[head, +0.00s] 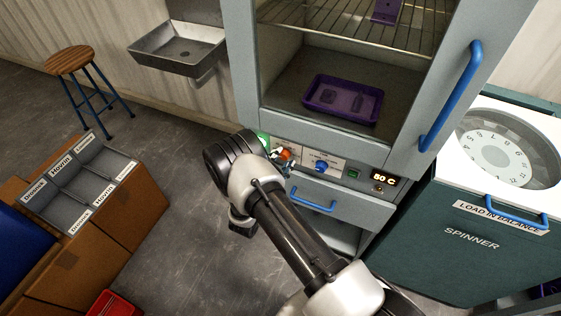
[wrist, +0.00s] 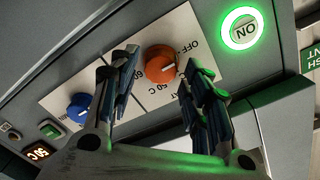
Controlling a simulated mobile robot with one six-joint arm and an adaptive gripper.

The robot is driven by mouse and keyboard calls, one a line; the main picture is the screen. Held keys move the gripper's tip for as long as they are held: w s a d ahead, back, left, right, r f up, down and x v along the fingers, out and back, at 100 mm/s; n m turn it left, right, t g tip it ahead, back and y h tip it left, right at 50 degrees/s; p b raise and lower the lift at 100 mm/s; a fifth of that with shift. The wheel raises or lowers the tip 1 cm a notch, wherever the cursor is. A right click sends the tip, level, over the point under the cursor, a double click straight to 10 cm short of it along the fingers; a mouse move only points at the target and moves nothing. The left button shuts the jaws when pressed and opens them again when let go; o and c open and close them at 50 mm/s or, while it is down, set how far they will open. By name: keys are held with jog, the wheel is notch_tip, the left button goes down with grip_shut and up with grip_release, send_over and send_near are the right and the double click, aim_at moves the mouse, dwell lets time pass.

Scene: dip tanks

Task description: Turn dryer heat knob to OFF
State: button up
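The dryer's heat knob is the orange knob (wrist: 159,64) on a white label plate. It shows a small white mark; its exact setting is hard to tell. The label's OFF word (wrist: 188,48) reads upside down in the wrist view, beside the knob. My gripper (wrist: 163,72) is open, its two fingers on either side of the orange knob with gaps visible. I cannot tell how deep the fingertips reach. In the head view the orange knob (head: 287,154) is partly hidden by my gripper (head: 279,156).
A blue knob (wrist: 78,106) sits beside the plate's other end, near a green switch (wrist: 51,129) and a lit display (head: 384,180). A round ON light (wrist: 241,28) glows green. The dryer's blue door handle (head: 452,98) and drawer handle (head: 313,200) stick out nearby.

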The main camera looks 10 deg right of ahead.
jog(key=shift+o, duration=0.2)
jog(key=v, duration=1.2)
jog(key=shift+r, duration=0.15)
